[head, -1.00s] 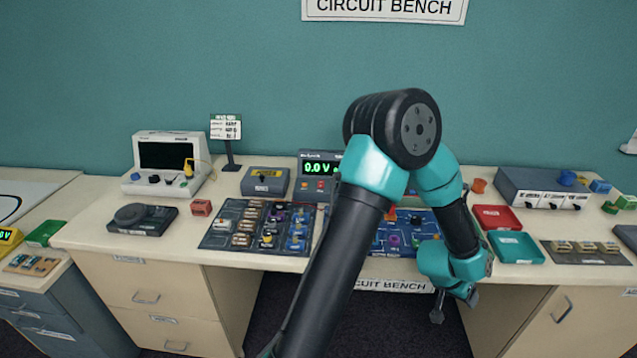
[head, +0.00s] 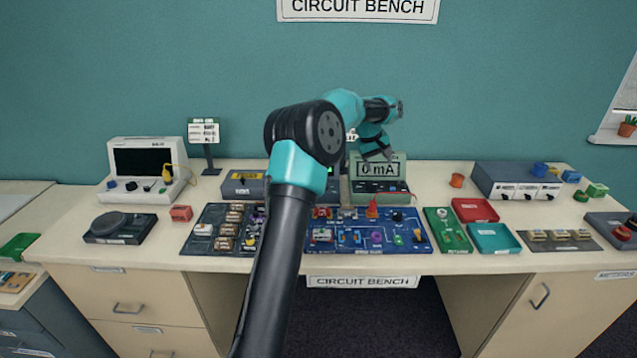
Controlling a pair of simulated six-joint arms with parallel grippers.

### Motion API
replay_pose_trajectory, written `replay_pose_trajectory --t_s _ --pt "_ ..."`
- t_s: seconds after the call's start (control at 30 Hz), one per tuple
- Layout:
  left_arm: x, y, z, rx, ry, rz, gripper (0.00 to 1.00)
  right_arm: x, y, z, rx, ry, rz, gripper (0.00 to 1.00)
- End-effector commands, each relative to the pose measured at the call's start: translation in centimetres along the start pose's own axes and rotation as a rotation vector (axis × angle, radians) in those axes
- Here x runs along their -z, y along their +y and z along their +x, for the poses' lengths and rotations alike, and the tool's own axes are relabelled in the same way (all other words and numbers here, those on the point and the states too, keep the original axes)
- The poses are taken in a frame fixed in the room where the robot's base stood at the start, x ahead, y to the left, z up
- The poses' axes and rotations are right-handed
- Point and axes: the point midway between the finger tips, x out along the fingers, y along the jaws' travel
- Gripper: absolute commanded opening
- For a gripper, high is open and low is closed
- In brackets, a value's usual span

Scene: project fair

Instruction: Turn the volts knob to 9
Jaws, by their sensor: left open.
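The grey power supply (head: 334,188) stands at the back of the bench. My left arm hides most of it, and only a strip at its right edge shows, with a bit of green display. The volts knob is hidden. My left gripper (head: 378,155) points down, empty, just in front of the top of the meter, to the right of the power supply. Its jaws are small in the view and look apart. My right gripper is not in view.
The meter (head: 392,186) reads 0 mA, close under the gripper. A blue circuit board (head: 408,243) with an orange-red cone part lies in front. A parts board (head: 205,245) lies to the left. Red (head: 466,206) and teal (head: 485,247) trays lie to the right.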

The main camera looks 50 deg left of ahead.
Motion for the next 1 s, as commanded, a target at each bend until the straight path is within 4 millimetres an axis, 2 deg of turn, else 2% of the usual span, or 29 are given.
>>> replay_pose_trajectory --t_s 0.03,0.2,0.3,0.4,0.5,0.73,1.0 --pt "1.8 -1.6 -1.1 0.044 0.007 -0.073 0.65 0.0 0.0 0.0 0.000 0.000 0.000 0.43" --pt "6.2 -7.2 -5.5 0.212 0.037 -0.356 0.65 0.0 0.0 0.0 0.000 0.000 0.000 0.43" --pt "7.7 -10.0 -7.8 0.290 0.063 -0.500 0.65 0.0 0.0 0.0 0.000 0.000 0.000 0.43" --pt "8.3 -11.8 -9.4 0.340 0.082 -0.595 0.65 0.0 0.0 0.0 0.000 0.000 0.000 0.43" --pt "8.6 -12.5 -10.0 0.361 0.090 -0.634 0.65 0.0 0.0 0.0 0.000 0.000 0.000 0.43" --pt "8.5 -12.5 -10.0 0.362 0.090 -0.636 0.65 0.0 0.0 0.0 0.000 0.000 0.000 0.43" --pt "8.5 -12.8 -9.2 0.362 0.089 -0.634 0.65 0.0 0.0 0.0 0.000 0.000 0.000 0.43"
